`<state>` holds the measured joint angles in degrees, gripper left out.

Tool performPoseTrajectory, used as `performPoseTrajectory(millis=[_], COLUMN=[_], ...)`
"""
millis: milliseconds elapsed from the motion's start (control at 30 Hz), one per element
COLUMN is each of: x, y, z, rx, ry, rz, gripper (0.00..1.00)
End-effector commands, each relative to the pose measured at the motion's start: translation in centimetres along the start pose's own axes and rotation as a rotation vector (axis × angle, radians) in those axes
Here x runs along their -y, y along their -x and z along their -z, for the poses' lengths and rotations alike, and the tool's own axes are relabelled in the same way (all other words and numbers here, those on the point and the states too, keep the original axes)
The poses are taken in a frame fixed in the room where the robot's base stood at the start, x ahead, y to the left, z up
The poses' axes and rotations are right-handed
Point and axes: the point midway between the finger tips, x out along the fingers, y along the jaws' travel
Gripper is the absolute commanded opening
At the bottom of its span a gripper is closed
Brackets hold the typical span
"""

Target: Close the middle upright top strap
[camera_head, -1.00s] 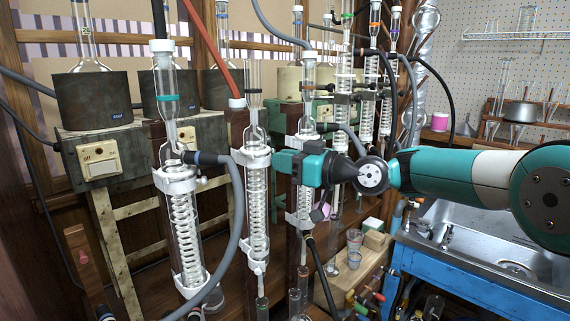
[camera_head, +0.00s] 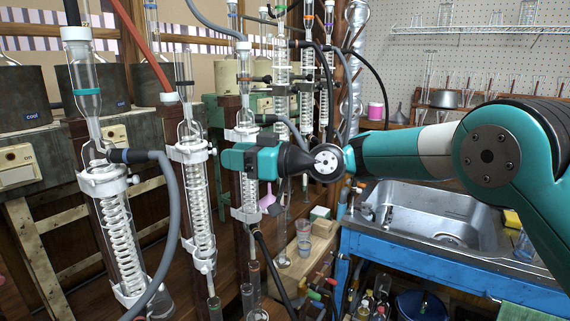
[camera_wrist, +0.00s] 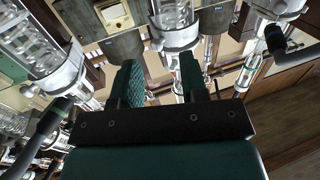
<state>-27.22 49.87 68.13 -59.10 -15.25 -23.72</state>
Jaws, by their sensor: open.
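The middle upright (camera_head: 177,122) is a dark wooden post carrying a glass coil condenser. Its top strap (camera_head: 188,152) is a white clamp band around the condenser's upper part; from here I cannot tell whether its latch is open. My gripper (camera_head: 225,160) is teal, just right of that strap in the head view and apart from it in the picture. In the wrist view my gripper's two fingers (camera_wrist: 158,80) stand apart with nothing between them. A white strap around a glass condenser (camera_wrist: 175,38) lies beyond the fingertips there, probably the middle one.
A left condenser (camera_head: 118,235) with a grey hose (camera_head: 172,200) stands close by. Another condenser (camera_head: 246,190) stands behind my gripper. Heating units stand behind the posts. A steel sink (camera_head: 440,215) in a blue frame is at right. A wooden block with beakers (camera_head: 304,240) sits below.

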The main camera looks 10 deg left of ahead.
Motion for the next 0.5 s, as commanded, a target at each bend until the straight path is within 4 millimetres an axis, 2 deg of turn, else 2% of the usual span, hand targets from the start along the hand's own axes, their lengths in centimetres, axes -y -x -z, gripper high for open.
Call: performPoseTrajectory(millis=[33, 300, 500], x=[-0.2, -0.2, -0.1], y=[1.4, 8.4, 12.3], z=[-0.3, -0.4, -0.2], rx=[0.000, 0.000, 0.000], ry=[0.000, 0.000, 0.000], rz=[-0.005, -0.005, -0.002], gripper=[0.40, 0.40, 0.40])
